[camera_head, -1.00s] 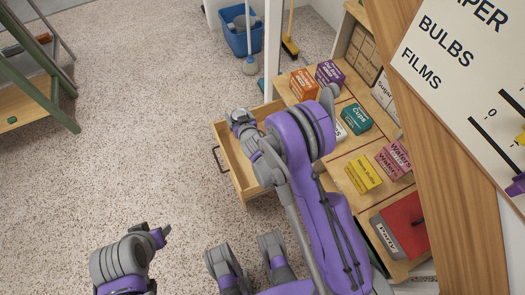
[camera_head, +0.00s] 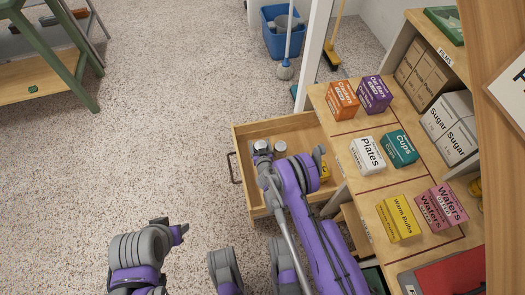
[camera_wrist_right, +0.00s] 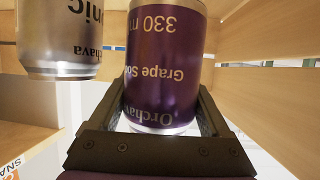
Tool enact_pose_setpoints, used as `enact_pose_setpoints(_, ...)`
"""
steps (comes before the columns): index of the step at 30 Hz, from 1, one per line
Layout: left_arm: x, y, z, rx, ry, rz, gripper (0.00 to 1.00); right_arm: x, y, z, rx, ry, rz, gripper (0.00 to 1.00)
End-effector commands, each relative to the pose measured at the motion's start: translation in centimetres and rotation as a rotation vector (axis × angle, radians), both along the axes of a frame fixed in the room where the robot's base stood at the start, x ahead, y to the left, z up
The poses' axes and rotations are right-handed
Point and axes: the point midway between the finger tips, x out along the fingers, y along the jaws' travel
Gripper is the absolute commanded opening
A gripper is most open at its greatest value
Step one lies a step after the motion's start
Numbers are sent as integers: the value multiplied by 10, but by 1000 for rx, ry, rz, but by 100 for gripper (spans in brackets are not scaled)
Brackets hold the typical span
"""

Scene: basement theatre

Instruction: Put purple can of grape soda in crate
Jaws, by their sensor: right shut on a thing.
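In the right wrist view a purple can labelled Grape Soda (camera_wrist_right: 165,65) stands between the fingers of my right gripper (camera_wrist_right: 168,125), which is shut on it. A silver can (camera_wrist_right: 57,40) is just left of it, apart from the fingers. In the head view my right gripper (camera_head: 264,160) is low over the open wooden drawer (camera_head: 248,188), where round silver can tops (camera_head: 280,147) show. The purple side is hidden there. My left gripper (camera_head: 178,232) is at lower left, away from the drawer; its jaws are unclear. I cannot make out a separate crate in the head view.
Wooden boards with gaps (camera_wrist_right: 268,82) surround the cans in the right wrist view. Boxes including Plates (camera_head: 368,155) and Cups (camera_head: 400,148) stand on the counter right of the drawer. A blue bucket (camera_head: 285,40) is behind. The floor (camera_head: 160,140) left is clear.

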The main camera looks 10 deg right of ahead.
Motion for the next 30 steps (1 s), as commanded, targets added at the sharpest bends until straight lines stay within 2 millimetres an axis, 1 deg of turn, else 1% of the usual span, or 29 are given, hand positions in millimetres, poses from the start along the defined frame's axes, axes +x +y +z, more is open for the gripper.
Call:
enact_pose_setpoints(4,1,0,-3,0,0,0,50,0,0,-13,0,0,0,0)
enact_pose_setpoints(8,1,0,-6,0,-1,0,50,0,0,-32,1,-1,0,0)
enact_pose_setpoints(10,2,0,-7,0,-1,0,50,0,0,-38,1,-1,0,0)
enact_pose_setpoints(21,1,0,-7,0,-1,0,50,0,0,-42,0,0,0,0)
enact_pose_setpoints(22,1,0,-7,0,-1,0,50,0,0,-42,0,0,0,86)
enact_pose_setpoints(24,1,0,-7,0,-1,0,50,0,0,-42,0,0,0,99)
enact_pose_setpoints(30,1,0,-7,0,-1,0,50,0,0,-42,0,0,0,100)
